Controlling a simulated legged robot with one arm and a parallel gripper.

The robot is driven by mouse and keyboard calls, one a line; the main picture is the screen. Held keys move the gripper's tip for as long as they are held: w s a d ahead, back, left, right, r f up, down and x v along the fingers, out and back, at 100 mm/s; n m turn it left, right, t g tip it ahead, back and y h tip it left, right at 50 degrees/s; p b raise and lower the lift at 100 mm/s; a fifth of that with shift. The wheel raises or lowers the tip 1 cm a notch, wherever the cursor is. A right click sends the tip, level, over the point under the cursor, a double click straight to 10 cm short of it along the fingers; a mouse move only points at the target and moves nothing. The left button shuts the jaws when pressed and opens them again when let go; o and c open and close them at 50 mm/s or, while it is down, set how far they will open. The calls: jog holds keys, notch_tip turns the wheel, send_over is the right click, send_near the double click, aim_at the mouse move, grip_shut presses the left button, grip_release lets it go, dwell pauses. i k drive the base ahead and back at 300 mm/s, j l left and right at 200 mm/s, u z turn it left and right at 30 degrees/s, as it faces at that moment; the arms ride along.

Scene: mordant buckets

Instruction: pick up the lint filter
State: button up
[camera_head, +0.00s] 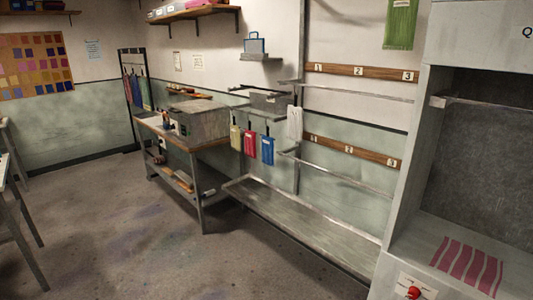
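A small blue-framed flat piece with a pale panel and a handle-like top (254,46) stands upright on a small grey wall shelf (261,58). It may be the lint filter, but it is too small to tell for sure. No other thing in view is plainly a lint filter. My gripper is not in view.
A workbench (197,142) with a grey box (201,120) stands along the wall. Yellow, red and blue pieces hang beside it above a long low metal tray (305,228). An open grey cabinet (416,180) with a pink striped cloth (467,264) fills the right. Table legs (22,225) stand at the left edge. The middle floor (140,225) is clear.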

aim_at(258, 45)
jog(key=i+j+u, duration=0.1)
jog(key=i+u, duration=0.15)
jog(key=i, duration=0.45)
jog(key=i+u, duration=0.3)
jog(key=i, duration=0.4)
jog(key=i+l+u, duration=0.25)
jog(key=i, duration=0.45)
